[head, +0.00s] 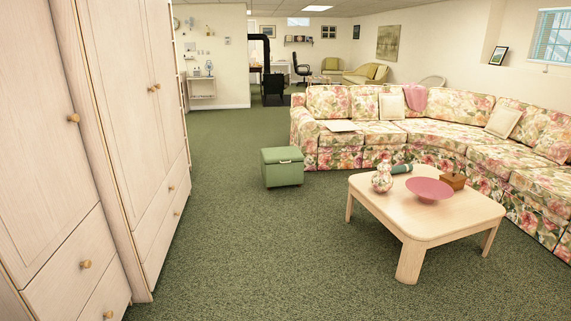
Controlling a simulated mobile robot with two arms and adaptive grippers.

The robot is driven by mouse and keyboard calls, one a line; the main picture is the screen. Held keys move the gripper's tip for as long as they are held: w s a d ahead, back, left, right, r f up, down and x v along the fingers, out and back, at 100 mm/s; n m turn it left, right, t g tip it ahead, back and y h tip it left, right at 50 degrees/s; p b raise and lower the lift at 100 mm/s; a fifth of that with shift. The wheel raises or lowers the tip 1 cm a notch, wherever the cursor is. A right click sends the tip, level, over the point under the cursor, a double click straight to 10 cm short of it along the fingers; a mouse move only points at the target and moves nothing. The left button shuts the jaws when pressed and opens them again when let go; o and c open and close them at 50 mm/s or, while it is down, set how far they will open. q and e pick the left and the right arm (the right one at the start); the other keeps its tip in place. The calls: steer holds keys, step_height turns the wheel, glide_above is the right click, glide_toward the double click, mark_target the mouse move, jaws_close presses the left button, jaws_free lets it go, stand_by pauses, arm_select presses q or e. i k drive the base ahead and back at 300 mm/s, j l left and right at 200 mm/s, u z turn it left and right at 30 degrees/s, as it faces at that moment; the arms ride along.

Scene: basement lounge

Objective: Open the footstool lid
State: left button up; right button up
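The green footstool (283,174) stands on the carpet in the middle of the head view, a short way from the near left end of the sofa. It is box-shaped. Its lid (282,155) lies flat on top and looks closed. A small light handle (286,161) shows at the lid's front edge. Neither of my grippers is in view, and the footstool is some distance ahead of me.
A low wooden table (449,217) with a vase, a pink bowl and a small box stands to the right. A floral sofa (342,150) lies behind it. Tall wooden cabinets (115,80) line the left. The green carpet (225,230) between them and the footstool is clear.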

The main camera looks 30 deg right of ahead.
mark_target(283, 155)
steer(key=i+l+z, duration=0.4)
steer(key=i, duration=0.25)
steer(key=i+l+z, duration=0.25)
steer(key=i, duration=0.4)
steer(key=i+l+z, duration=0.25)
steer(key=i, duration=0.45)
steer(key=i+l+z, duration=0.1)
steer(key=i+z, duration=0.2)
steer(key=i, duration=2.8)
